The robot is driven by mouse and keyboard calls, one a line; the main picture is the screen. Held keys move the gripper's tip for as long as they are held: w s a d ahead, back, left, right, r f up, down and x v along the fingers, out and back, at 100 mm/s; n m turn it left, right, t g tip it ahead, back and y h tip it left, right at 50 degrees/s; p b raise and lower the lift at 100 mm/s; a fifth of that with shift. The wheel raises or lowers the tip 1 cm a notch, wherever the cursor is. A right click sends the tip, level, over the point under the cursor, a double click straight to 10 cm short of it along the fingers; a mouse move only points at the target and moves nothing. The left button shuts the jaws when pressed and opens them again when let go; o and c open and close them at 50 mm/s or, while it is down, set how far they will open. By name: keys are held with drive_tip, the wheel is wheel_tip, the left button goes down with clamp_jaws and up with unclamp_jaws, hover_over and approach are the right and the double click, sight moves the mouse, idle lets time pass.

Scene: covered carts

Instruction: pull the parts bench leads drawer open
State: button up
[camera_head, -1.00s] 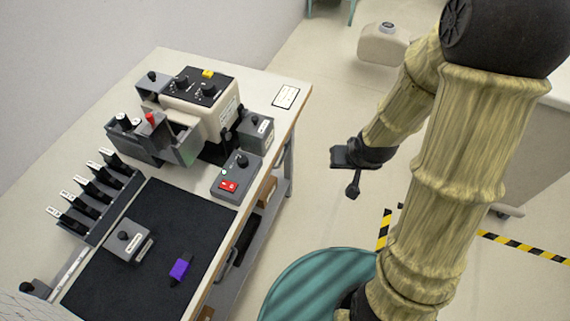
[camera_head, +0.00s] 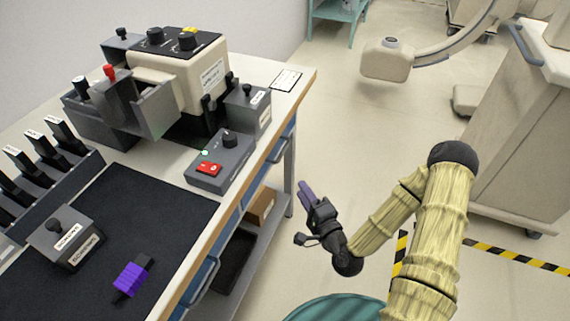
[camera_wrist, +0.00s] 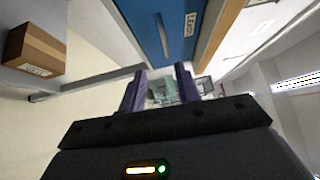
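The bench's right side has blue drawer fronts under the tabletop, one toward the far end (camera_head: 268,163) and a nearer one with a handle (camera_head: 205,281). Both look shut. In the wrist view a blue drawer front (camera_wrist: 150,22) with a small white label fills the top middle; the label is too small to read surely. My gripper (camera_head: 305,192) is in the aisle to the right of the bench, apart from it, with purple fingers pointing up-left. The wrist view shows the fingers (camera_wrist: 160,85) apart with nothing between them.
A cardboard box (camera_head: 262,205) sits on the bench's lower shelf; it also shows in the wrist view (camera_wrist: 36,50). The tabletop (camera_head: 285,80) carries instruments and a black mat (camera_head: 160,200). A covered cart (camera_head: 520,140) stands right.

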sight(285, 147)
drive_tip(key=shift+d+f+m+t+h, duration=0.25)
drive_tip(key=shift+d+m+t+h, duration=0.3)
drive_tip(key=shift+m+t, duration=0.45)
drive_tip(key=shift+g, duration=0.3)
drive_tip(key=x, duration=1.7)
drive_tip(key=shift+w+a+r, duration=0.15)
drive_tip(key=shift+w, duration=0.05)
clamp_jaws()
